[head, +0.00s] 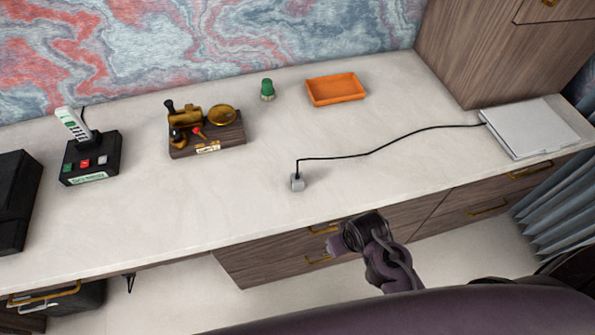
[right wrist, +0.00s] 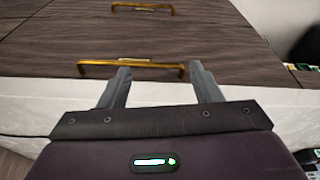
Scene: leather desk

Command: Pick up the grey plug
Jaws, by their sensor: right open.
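The grey plug (head: 297,182) is a small light-grey block on the pale desk top, near the middle of the head view. A black cable (head: 390,146) rises from its top and runs right to a silver laptop (head: 530,128). My right gripper (head: 338,243) is beyond the desk's front edge, below and right of the plug in the head view and apart from it. In the right wrist view its two fingers (right wrist: 160,82) are spread with nothing between them, facing the drawer fronts. The plug does not show there. My left gripper is not in view.
An orange tray (head: 336,89), a green-topped object (head: 267,90) and a wooden stand with brass parts (head: 207,137) are behind the plug. A black phone base (head: 91,160) stands at left. Gold drawer handles (right wrist: 130,68) stick out below the desk top. The desk around the plug is clear.

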